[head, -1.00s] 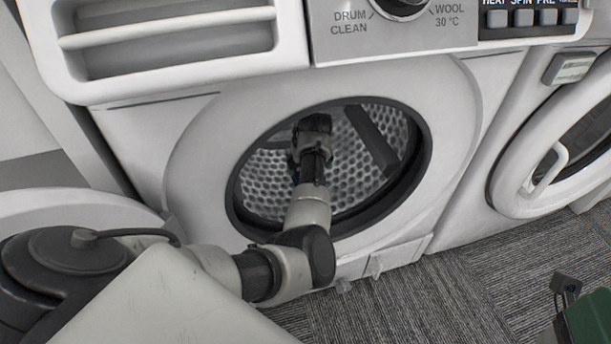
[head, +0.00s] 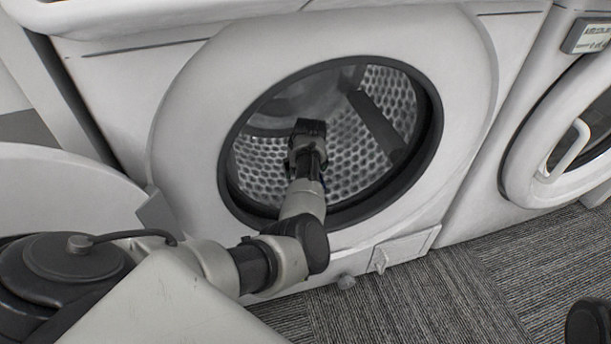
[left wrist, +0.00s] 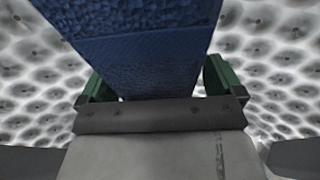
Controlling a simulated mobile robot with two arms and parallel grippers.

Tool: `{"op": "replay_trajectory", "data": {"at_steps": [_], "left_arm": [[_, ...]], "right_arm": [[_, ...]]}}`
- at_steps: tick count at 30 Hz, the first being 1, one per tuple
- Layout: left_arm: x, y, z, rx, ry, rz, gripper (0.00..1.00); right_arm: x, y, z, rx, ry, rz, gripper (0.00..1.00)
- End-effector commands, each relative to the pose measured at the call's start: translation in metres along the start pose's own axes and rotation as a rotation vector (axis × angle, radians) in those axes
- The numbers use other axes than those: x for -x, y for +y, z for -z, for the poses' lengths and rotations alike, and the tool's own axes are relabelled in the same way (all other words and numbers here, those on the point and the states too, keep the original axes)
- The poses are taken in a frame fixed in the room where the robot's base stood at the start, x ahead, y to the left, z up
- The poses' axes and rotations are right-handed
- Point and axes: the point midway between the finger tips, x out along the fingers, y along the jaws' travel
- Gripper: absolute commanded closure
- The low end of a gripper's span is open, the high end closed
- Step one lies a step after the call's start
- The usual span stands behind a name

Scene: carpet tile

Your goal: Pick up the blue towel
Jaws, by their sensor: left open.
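The blue towel (left wrist: 140,55) shows in the left wrist view, reaching from the top edge down between the two green fingers of my left gripper (left wrist: 155,85). The fingers are apart, one on each side of the towel, with gaps beside it. In the head view my left gripper (head: 308,130) is inside the washing machine drum (head: 350,165), reaching through the round door opening. The towel is hidden behind my gripper and wrist there, apart from perhaps a speck of blue. My right gripper cannot be made out.
The dark door rim (head: 432,135) surrounds my left forearm. The open door (head: 60,185) is at the left. A second machine with a closed round door (head: 530,165) stands at the right. Grey carpet (head: 450,300) lies in front. A dark part, possibly of my right arm, shows at the lower right corner.

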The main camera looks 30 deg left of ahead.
Motion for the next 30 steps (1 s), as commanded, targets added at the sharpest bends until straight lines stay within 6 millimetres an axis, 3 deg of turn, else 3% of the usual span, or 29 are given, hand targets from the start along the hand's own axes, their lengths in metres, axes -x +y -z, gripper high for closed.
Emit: {"op": "replay_trajectory", "data": {"at_steps": [8, 20, 30], "left_arm": [[-0.0016, 0.0000, 0.0004, 0.000, 0.001, 0.000, 0.04], [-0.0018, 0.0001, 0.0000, 0.000, 0.000, 0.000, 0.62], [0.0002, 0.0000, 0.0008, 0.000, 0.001, 0.000, 0.64]], "right_arm": [[-0.0019, -0.0002, 0.0006, 0.001, 0.006, 0.002, 0.10], [-0.0018, -0.0003, 0.0004, 0.001, 0.006, 0.002, 0.10], [-0.0038, -0.0001, 0.0004, 0.000, 0.007, 0.002, 0.10]]}}
